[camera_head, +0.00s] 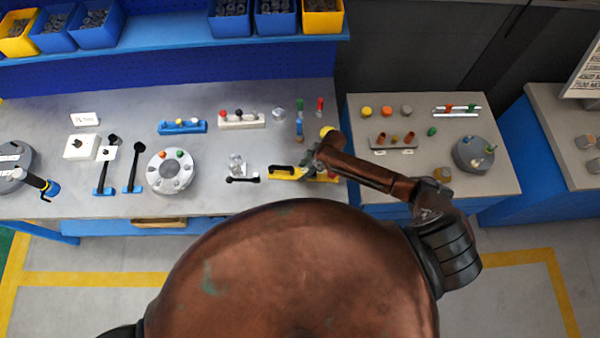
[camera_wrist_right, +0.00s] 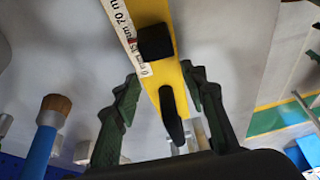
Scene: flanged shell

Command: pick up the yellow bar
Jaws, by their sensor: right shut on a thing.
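The yellow bar (camera_head: 286,174) is at the front of the grey bench, right of its middle in the head view. A black piece shows on its left part. My right gripper (camera_head: 311,171) comes in from the right and covers part of the bar. A printed white strip and a black block show on the bar. Whether the bar touches the bench is not clear. My left gripper is not in view.
A round flanged part (camera_head: 170,188) and black-handled tools (camera_head: 134,168) stand left on the bench. A small black piece (camera_head: 242,180) lies just left of the bar. Red and green upright items (camera_head: 319,106) stand behind. A second bench (camera_head: 360,108) adjoins right.

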